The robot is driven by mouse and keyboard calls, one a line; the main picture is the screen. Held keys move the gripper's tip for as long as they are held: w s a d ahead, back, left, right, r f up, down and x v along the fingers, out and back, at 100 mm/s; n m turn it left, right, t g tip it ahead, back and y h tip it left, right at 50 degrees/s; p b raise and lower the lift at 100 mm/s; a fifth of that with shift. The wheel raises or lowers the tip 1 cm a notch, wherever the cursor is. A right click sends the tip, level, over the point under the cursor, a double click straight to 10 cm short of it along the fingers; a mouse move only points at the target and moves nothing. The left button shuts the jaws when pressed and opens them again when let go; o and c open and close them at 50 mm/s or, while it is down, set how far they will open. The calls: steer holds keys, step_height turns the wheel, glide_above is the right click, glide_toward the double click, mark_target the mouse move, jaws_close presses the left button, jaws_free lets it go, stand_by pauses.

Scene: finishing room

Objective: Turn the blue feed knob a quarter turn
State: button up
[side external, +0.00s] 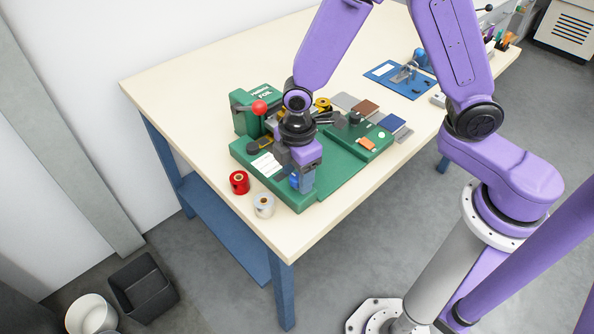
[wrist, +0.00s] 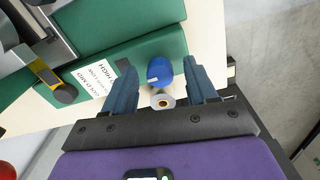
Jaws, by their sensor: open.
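The blue feed knob (wrist: 159,71) sits on the green foil machine's base (wrist: 122,43), near its edge, beside a white label. In the wrist view it lies between and just beyond the fingers of my gripper (wrist: 163,80). The fingers are apart, with space on both sides of the knob, so my gripper is open and empty. In the side view the knob (side external: 295,181) is partly hidden by my gripper (side external: 301,190), which is low over the machine's front corner. I cannot tell whether a finger touches the knob.
A red foil roll (side external: 239,182) and a silver roll (side external: 264,206) stand on the table (side external: 185,85) beside the machine. A red ball handle (side external: 259,107) rises at the machine's back. A blue mat (side external: 400,80) with tools lies further off. The table's left part is clear.

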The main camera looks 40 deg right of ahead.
steer(key=c, duration=1.1)
steer(key=shift+o, duration=0.2)
steer(key=m, duration=0.4)
steer(key=shift+m, duration=0.4)
steer(key=m, duration=0.9)
steer(key=shift+a, duration=0.1)
steer(key=shift+m, duration=1.9)
